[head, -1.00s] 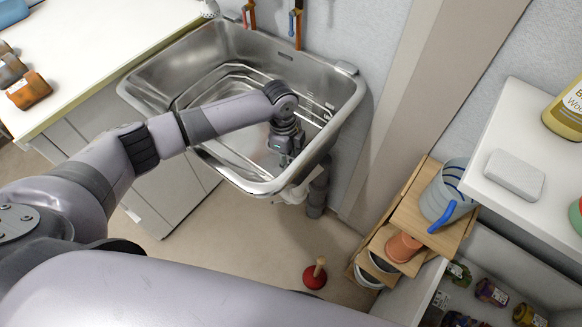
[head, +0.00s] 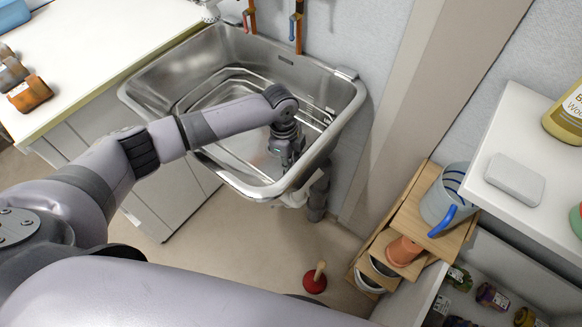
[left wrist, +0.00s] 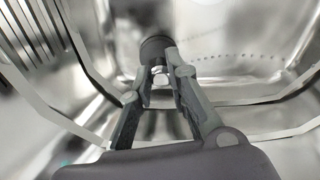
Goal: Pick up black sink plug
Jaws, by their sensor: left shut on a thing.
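The black sink plug (left wrist: 154,48) shows in the left wrist view as a dark round piece at the fingertips. My left gripper (left wrist: 158,58) is shut on it, with the two fingers coming together at the plug. In the head view my left gripper (head: 287,160) points down inside the steel basin (head: 160,75), near its front right part. The plug is hidden behind the gripper there. I cannot tell whether the plug still touches the basin floor. My right gripper is not in view.
The basin walls and rim stand close around my left gripper. A white counter (head: 95,55) with jars adjoins on the left. A wooden shelf with a watering can (head: 447,195) stands at the right. A red plunger (head: 315,280) is on the floor.

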